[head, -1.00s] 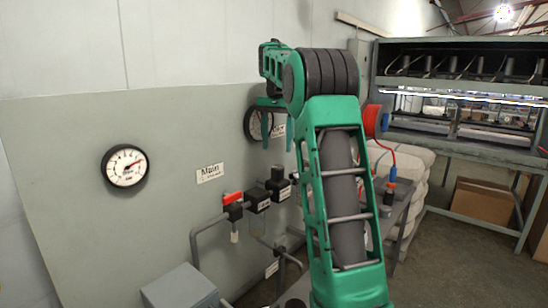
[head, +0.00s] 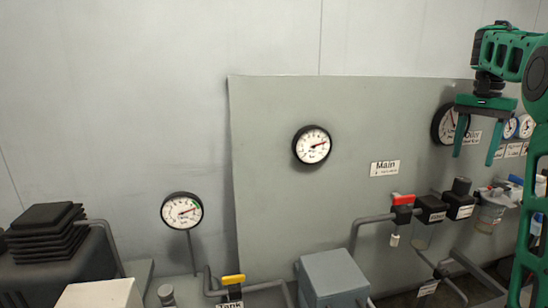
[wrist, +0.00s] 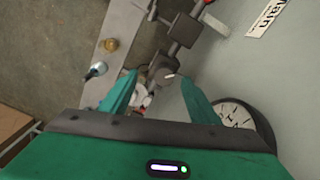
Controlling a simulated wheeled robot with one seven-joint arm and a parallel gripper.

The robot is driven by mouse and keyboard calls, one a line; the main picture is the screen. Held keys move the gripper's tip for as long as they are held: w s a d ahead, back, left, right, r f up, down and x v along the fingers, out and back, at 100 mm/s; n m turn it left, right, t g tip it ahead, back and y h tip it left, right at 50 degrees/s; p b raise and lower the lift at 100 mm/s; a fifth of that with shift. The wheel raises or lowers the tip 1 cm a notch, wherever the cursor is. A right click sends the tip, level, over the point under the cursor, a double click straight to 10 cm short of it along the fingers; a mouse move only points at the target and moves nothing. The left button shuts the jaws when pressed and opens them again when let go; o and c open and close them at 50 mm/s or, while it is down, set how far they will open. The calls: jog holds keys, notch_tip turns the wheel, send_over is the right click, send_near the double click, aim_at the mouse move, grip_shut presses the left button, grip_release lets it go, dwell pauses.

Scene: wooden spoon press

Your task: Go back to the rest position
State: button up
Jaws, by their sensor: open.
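My green gripper (head: 477,153) hangs at the right of the head view with its two fingers pointing down, apart and empty. It is in front of the grey panel, and a large gauge (head: 446,124) shows partly behind it. In the wrist view my gripper (wrist: 160,85) also shows two spread fingers with nothing between them but the background, where a dark fitting (wrist: 163,70) of the pipe line shows. The gauge (wrist: 238,115) is by the right finger there.
The grey panel (head: 270,180) carries a gauge (head: 312,145) and a "Main" label (head: 385,168). Below are a red-handled valve (head: 403,199) and dark pipe units (head: 431,209). Left are another gauge (head: 182,211), a yellow-handled "Tank" valve (head: 233,281), a grey box (head: 332,277) and a black stack (head: 47,233).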

jog(key=s+a+f+n, duration=0.2)
jog(key=s+a+f, duration=0.4)
jog(key=s, duration=0.5)
jog(key=s+a+f+n, duration=0.2)
jog(key=s+a+f, duration=0.4)
jog(key=s, duration=0.5)
jog(key=s+a+f+n, duration=0.2)
jog(key=s+a+f, duration=0.4)
jog(key=s, duration=0.5)
notch_tip(320, 180, down, 3)
jog(key=shift+a+r, duration=0.15)
jog(key=shift+w+f, duration=0.25)
jog(key=shift+w, duration=0.3)
